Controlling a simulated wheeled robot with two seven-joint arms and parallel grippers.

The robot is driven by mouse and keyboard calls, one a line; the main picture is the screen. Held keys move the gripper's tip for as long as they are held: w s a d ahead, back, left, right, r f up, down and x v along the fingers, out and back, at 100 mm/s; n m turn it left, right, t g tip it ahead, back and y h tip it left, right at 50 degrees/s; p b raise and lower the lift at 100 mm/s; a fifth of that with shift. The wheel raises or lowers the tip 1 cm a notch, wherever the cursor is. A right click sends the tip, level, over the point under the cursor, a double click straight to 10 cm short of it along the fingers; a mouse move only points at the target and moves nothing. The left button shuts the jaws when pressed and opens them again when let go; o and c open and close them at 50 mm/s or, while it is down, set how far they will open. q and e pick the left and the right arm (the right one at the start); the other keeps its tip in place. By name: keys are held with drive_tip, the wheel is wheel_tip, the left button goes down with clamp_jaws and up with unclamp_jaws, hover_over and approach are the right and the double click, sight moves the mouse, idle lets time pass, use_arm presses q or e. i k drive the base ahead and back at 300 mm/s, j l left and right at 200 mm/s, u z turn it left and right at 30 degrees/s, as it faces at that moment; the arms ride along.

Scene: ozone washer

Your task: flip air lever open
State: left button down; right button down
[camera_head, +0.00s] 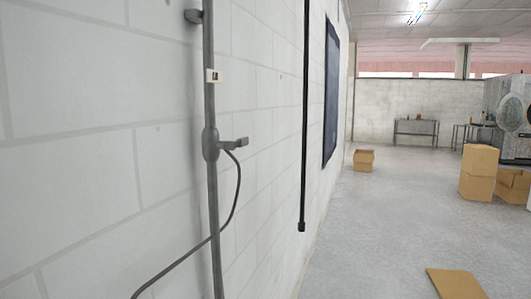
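A grey vertical pipe (213,120) runs along the white block wall on the left. A valve body (210,145) sits on it at mid-height. A short grey lever or fitting (236,144) sticks out from it to the right, roughly level. I cannot tell whether this is the air lever or whether it stands open. A thin dark hose (238,190) hangs from the fitting, loops down and passes to the lower left. A small white label (214,76) is on the pipe above the valve. Neither of my grippers is in view.
A black vertical pipe (304,120) ends partway down the wall, and a dark panel (331,95) hangs beyond it. Cardboard boxes (478,172) stand at the right. A flat cardboard piece (455,283) lies on the floor. The grey floor (385,220) between is clear.

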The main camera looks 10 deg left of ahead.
sight(244, 141)
drive_tip(key=i+z, duration=0.15)
drive_tip(key=i, duration=0.95)
